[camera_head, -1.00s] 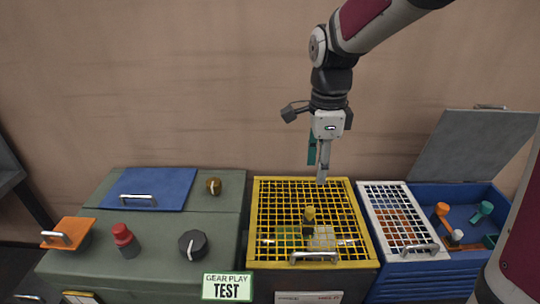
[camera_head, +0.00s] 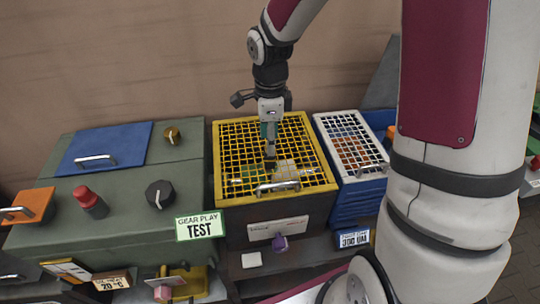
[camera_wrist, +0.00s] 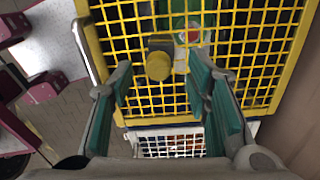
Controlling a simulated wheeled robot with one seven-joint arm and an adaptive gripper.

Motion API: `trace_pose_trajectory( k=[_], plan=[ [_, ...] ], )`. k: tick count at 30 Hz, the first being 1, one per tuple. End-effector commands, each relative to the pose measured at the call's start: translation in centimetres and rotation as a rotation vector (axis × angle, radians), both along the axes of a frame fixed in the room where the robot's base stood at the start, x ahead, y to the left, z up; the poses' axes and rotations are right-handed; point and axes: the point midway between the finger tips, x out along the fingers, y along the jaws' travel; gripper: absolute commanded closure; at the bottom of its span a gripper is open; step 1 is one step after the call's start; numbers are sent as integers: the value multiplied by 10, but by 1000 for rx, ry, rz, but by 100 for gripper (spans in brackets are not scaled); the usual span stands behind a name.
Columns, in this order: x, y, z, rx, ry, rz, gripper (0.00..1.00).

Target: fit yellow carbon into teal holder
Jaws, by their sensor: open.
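My gripper (camera_head: 270,158) points down over the yellow grille lid (camera_head: 223,140) in the head view. Its two teal-padded fingers (camera_wrist: 160,68) stand apart and empty in the wrist view. A yellow round piece (camera_wrist: 158,66) on a dark mount shows between and beyond the fingertips. It could be the yellow carbon or a knob; I cannot tell. Whether it is above or under the mesh is unclear. In the head view my gripper hides it.
A silver handle (camera_head: 278,187) runs along the lid's front edge. A white grille (camera_head: 352,143) lies to the right. The green cabinet (camera_head: 120,205) at left carries a blue lid (camera_head: 106,148), a red knob (camera_head: 90,200) and a black dial (camera_head: 160,194).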

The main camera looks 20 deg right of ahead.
Motion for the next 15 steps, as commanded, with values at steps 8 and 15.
trace_pose_trajectory(
  k=[8, 15],
  plan=[
    [-2, 1, -27, 1, 2, 0, 56],
    [-1, 1, -27, 0, 0, 0, 63]
  ],
)
